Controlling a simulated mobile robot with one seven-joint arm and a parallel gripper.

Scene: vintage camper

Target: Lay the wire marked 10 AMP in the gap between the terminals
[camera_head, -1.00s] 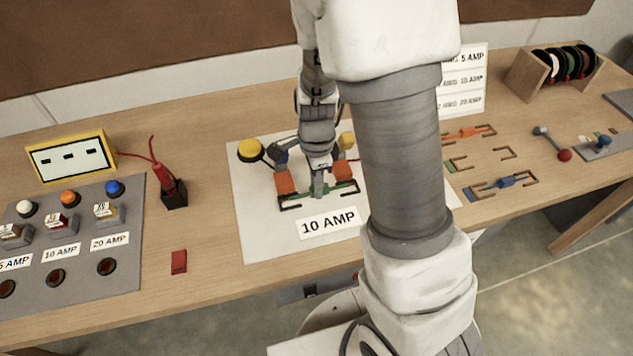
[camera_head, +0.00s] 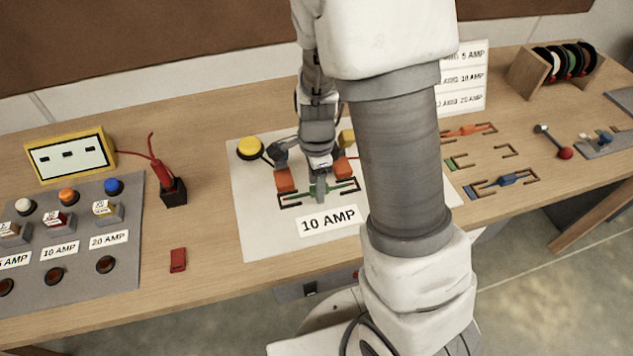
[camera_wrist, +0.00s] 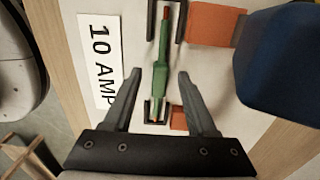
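The green wire (camera_head: 334,191) lies on the white board (camera_head: 258,225) behind the 10 AMP label (camera_head: 328,219). Its two ends sit at the dark bracket-shaped terminals (camera_head: 287,201), and its thicker middle spans the gap. In the wrist view the green wire (camera_wrist: 160,82) runs lengthwise, its red-tipped end in the upper bracket and its other end at the lower one. My gripper (camera_wrist: 160,74) is open, one finger on each side of the wire, with clear space between. In the head view my gripper (camera_head: 320,190) is over the wire's middle and partly hides it.
Orange blocks (camera_head: 285,180) stand just behind the terminals, with a yellow button (camera_head: 250,148) at the board's back left. To the right are outlined slots with an orange wire (camera_head: 467,131) and a blue wire (camera_head: 505,181). A switch panel (camera_head: 135,225) is at left.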

